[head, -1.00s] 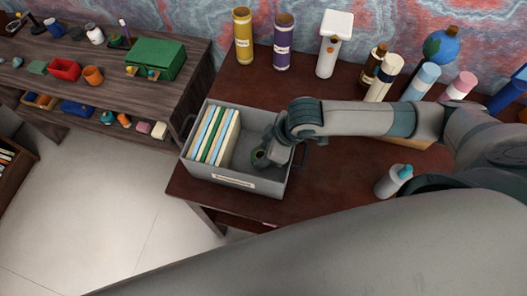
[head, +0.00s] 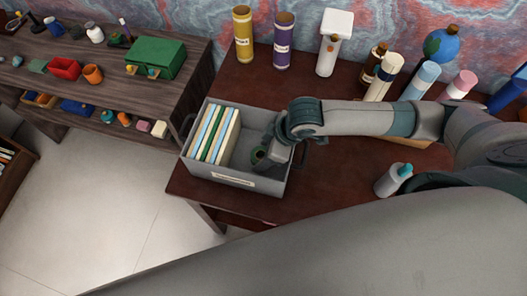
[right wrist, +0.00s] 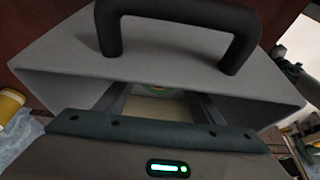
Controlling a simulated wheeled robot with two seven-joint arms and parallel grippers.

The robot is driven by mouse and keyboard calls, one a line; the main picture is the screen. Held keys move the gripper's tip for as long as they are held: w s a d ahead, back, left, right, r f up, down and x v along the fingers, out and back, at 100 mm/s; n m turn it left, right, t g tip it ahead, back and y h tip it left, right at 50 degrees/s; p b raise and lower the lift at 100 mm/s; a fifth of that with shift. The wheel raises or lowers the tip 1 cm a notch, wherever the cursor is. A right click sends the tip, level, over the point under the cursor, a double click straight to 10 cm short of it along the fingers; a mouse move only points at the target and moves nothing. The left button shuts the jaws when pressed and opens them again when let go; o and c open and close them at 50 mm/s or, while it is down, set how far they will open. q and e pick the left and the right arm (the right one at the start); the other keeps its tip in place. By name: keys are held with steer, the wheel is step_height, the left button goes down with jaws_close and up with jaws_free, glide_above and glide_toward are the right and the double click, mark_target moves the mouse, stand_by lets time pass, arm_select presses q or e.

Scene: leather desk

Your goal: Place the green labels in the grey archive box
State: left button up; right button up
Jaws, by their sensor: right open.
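The grey archive box (head: 240,180) stands open on the dark red desk at its left end, with a label on its front. Upright folders (head: 213,135) fill its left part. My right gripper (head: 262,158) reaches down into its right part. The green labels (head: 258,153), a small round green piece, show beside the fingers inside the box. In the right wrist view, my right gripper (right wrist: 160,98) has its fingers apart, with a green curved edge (right wrist: 157,89) between and beyond them. The box wall and handle (right wrist: 178,15) hide much there. My left gripper is not in view.
Yellow (head: 243,35) and purple (head: 283,40) tubes and a white dispenser (head: 333,40) stand behind the box. A shelf (head: 170,85) is at left.

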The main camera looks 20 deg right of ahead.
steer(key=b+v, duration=0.1)
steer(key=v, duration=1.1)
steer(key=shift+b, duration=0.3)
steer(key=shift+f, duration=0.15)
